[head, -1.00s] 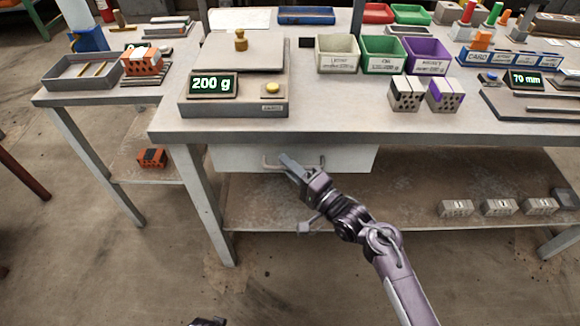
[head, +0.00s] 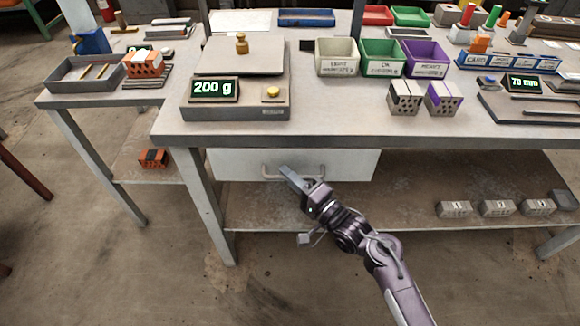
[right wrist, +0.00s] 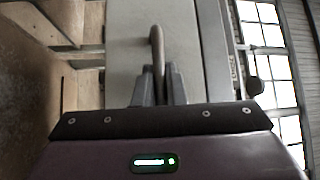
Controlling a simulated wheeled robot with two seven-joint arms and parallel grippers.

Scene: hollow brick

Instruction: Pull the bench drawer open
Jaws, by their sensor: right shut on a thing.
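The bench drawer (head: 345,165) is a pale grey front under the bench top, left of centre in the head view. My left gripper is not in view.
The bench top (head: 330,128) carries a scale (head: 272,113) reading 200 g, several bins, and two hollow bricks (head: 405,97). Grey bricks (head: 455,209) sit on the lower shelf (head: 400,200). The floor in front is clear.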

